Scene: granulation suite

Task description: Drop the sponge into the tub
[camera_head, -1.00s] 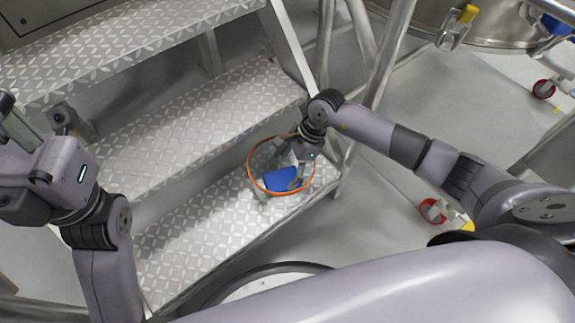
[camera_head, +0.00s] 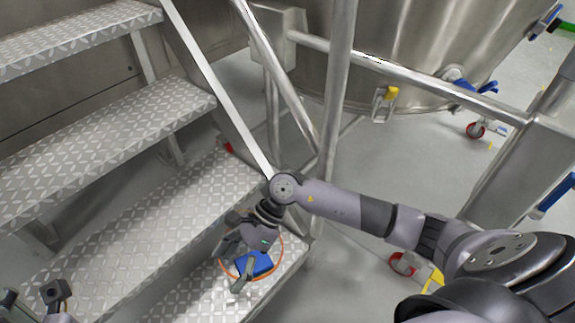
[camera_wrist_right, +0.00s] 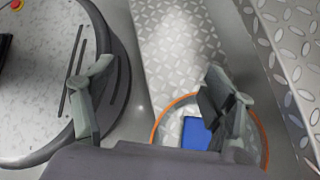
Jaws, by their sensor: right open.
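The blue sponge (camera_head: 257,263) lies inside the orange-rimmed tub (camera_head: 282,252), whose walls look clear, on the lowest metal step. The sponge (camera_wrist_right: 195,134) and the tub's orange rim (camera_wrist_right: 156,122) also show in the right wrist view, partly hidden by a finger. My right gripper (camera_head: 234,265) is open at the tub, its fingers apart with nothing seen between them. In the right wrist view the right gripper (camera_wrist_right: 157,105) has one finger over the tub and the other outside its rim. My left gripper (camera_head: 30,298) is only partly in view at the bottom left corner.
Tread-plate steps (camera_head: 110,145) rise to the left. Metal rails and a post (camera_head: 340,90) stand just right of the tub. A large steel vessel (camera_head: 420,60) is behind them. Red casters (camera_head: 401,264) sit on the floor to the right.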

